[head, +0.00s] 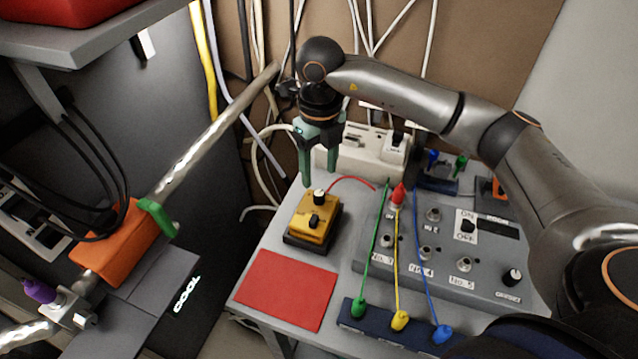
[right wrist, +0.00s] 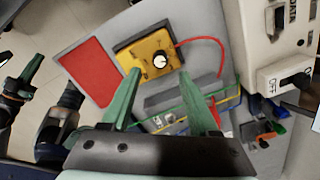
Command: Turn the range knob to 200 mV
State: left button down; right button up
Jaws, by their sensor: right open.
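A yellow box (head: 314,222) with a dark base stands on the grey table. It carries a knob (head: 319,197) with a white top and black skirt, and a small black part in front of it. The knob also shows from above in the right wrist view (right wrist: 160,61). Its markings are too small to read, so I cannot tell the setting or whether it is the range knob. My right gripper (head: 320,183) is open, its two green fingers pointing down over the knob, apparently not touching it. A green finger-like part at the left of the right wrist view may be my left gripper.
A red mat (head: 285,290) lies in front of the yellow box. A grey panel (head: 400,268) with switches and green, yellow and blue cables is to its right. A white device (head: 362,155) stands behind. A red cable leaves the box. An orange box (head: 118,245) is at left.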

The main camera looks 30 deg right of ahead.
aim_at(319, 193)
notch_tip(319, 193, up, 6)
dwell(0.7)
